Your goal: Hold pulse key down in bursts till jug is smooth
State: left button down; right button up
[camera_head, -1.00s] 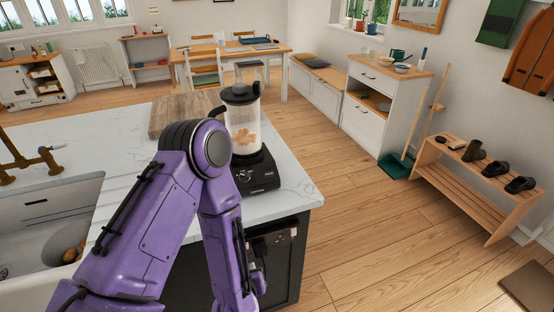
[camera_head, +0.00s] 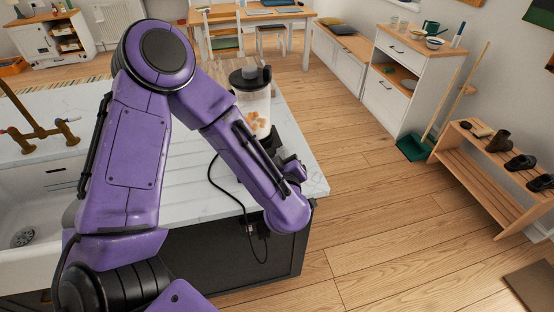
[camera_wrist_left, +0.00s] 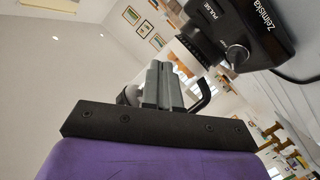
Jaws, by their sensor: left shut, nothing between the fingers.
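The blender jug (camera_head: 254,112) stands upright on the counter with a black lid, and orange-brown chunks show inside it. Its black base is mostly hidden behind my left arm in the head view. In the left wrist view the base (camera_wrist_left: 275,38) fills the top right, tilted, with a silver knob (camera_wrist_left: 237,55) and the word PULSE (camera_wrist_left: 209,14) on its front. My left gripper (camera_wrist_left: 158,68) is shut and empty, its fingertips below and left of that front, apparently apart from it. In the head view this gripper (camera_head: 293,166) is beside the base. My right gripper is out of view.
The pale counter (camera_head: 185,172) has a sink (camera_head: 30,210) and brass tap (camera_head: 40,130) at left. A black cord (camera_head: 222,186) runs over the counter edge. Open wooden floor (camera_head: 375,220) lies to the right, with a shoe rack (camera_head: 480,175) beyond.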

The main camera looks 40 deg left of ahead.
pick_arm(q)
jog(key=shift+w+a+f+b, duration=0.6)
jog(key=shift+f+b, duration=0.25)
jog(key=shift+f, duration=0.35)
jog(key=shift+w+a+f+b, duration=0.55)
jog(key=shift+a+f+b, duration=0.25)
jog(key=shift+f, duration=0.35)
jog(key=shift+w+a+f+b, duration=0.55)
jog(key=shift+f+b, duration=0.35)
jog(key=shift+f, duration=0.3)
jog(key=shift+f, duration=0.15)
jog(key=shift+w+a+f, duration=0.15)
jog(key=shift+a+f, duration=0.05)
jog(key=shift+w+a+f+b, duration=0.1)
jog(key=shift+a+f+b, duration=0.05)
jog(key=shift+f+b, duration=0.15)
dwell(3.8)
